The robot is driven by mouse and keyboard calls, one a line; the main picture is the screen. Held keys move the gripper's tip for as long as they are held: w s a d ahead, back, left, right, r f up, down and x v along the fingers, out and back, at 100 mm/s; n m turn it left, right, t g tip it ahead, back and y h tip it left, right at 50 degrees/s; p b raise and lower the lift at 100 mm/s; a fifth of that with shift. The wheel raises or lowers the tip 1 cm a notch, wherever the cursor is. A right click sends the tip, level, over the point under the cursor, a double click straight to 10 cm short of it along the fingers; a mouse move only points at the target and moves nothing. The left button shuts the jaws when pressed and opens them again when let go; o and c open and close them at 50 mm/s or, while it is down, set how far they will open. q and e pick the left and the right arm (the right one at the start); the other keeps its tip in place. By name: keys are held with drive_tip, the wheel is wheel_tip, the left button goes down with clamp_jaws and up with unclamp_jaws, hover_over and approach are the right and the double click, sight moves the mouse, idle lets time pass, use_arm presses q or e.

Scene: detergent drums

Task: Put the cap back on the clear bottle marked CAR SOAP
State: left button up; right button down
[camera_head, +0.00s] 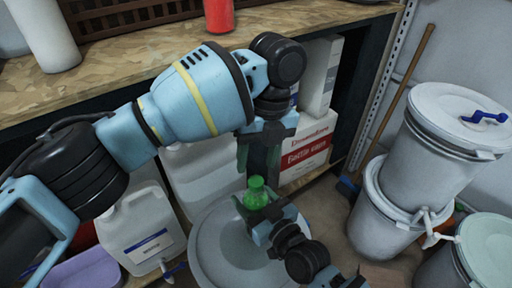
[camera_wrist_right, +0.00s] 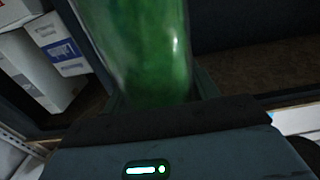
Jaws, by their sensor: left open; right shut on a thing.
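A see-through green bottle (camera_head: 256,192) is upright between the fingers of my right gripper (camera_head: 256,206), low in the middle of the head view. In the right wrist view the green bottle (camera_wrist_right: 145,50) fills the middle, blurred and close. My right gripper is shut on it. I can read no CAR SOAP mark on it, and I cannot tell whether its top bears a cap. My left gripper (camera_head: 261,165) points down just above the bottle, with its fingers apart. I see no loose cap; the left arm hides part of the scene.
A round grey drum (camera_head: 212,262) stands below the bottle. A white jug (camera_head: 138,232) is left of it, and a white box with a red label (camera_head: 306,158) is behind. White drums (camera_head: 455,135) are stacked at right. A red container (camera_head: 219,14) stands on the wooden worktop (camera_head: 130,62).

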use_arm(q)
drive_tip(key=n, duration=0.6)
drive_tip(key=shift+r, duration=0.2)
drive_tip(key=n, duration=0.4)
drive_tip(key=shift+r+n+t+h, duration=0.1)
drive_tip(key=shift+n+t+h, duration=0.2)
drive_tip(key=shift+n, duration=0.1)
drive_tip(key=n, duration=0.4)
drive_tip(key=shift+r+n, duration=0.15)
drive_tip(key=shift+n, duration=0.15)
drive_tip(key=n, duration=0.4)
drive_tip(key=shift+r+n, duration=0.1)
drive_tip(key=shift+n, duration=0.2)
drive_tip(key=n, duration=0.4)
drive_tip(key=shift+r+n+h, duration=0.15)
drive_tip(key=shift+n+h, duration=0.15)
drive_tip(key=n, duration=0.4)
drive_tip(key=shift+s+a+r+n+t, duration=0.1)
drive_tip(key=shift+r+n+t, duration=0.05)
drive_tip(key=shift+n+t, duration=0.15)
drive_tip(key=n, duration=0.4)
drive_tip(key=shift+r, duration=0.2)
drive_tip(key=n, duration=0.5)
drive_tip(key=shift+r+h, duration=0.15)
drive_tip(key=shift+h, duration=0.15)
